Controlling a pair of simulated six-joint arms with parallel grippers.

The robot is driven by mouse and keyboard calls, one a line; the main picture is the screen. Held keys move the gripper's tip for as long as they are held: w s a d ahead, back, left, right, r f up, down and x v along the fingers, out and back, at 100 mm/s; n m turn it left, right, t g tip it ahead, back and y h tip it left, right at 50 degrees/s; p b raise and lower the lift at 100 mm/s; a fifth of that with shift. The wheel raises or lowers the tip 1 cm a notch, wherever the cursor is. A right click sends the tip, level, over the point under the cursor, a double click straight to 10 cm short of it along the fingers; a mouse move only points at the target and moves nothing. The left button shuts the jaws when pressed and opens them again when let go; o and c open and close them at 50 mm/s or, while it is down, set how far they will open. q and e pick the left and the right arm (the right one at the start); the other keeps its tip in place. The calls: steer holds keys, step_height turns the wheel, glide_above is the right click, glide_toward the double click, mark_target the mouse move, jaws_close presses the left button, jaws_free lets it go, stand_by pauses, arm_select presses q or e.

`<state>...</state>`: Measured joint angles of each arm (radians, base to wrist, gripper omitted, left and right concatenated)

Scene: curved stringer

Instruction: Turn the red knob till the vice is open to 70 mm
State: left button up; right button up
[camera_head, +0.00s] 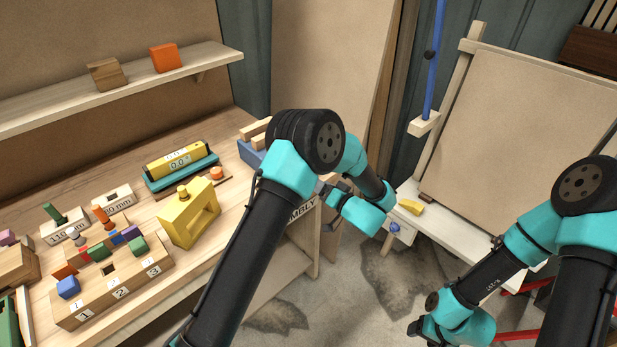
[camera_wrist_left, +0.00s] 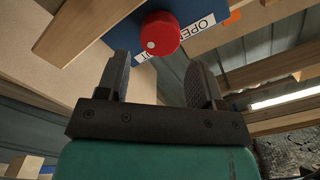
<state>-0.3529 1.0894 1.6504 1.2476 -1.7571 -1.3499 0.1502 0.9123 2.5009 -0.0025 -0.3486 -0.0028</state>
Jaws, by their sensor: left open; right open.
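The red knob (camera_wrist_left: 160,33), with a white dot on its face, sits on the blue vice (camera_wrist_left: 198,22) beside a white label reading OPEN in the left wrist view. My left gripper (camera_wrist_left: 157,75) is open and empty, its fingers spread just short of the knob, apart from it. In the head view the blue vice (camera_head: 248,153) with pale wooden jaws (camera_head: 254,129) is partly hidden behind my left arm, and the knob is hidden. My left gripper (camera_head: 322,187) shows only partly there. My right gripper (camera_head: 415,328) is open, low over the floor, far from the vice.
On the bench stand a yellow block frame (camera_head: 189,213), a teal-and-yellow gauge reading 0.0 (camera_head: 182,168), and a numbered wooden block (camera_head: 115,290) with coloured pieces. A shelf (camera_head: 130,88) holds two blocks. An easel-like board (camera_head: 525,135) stands right. Floor between is clear.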

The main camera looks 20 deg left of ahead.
arm_select(q)
steer(key=x, duration=0.6)
steer(key=c, duration=0.7)
steer(key=shift+o, duration=0.2)
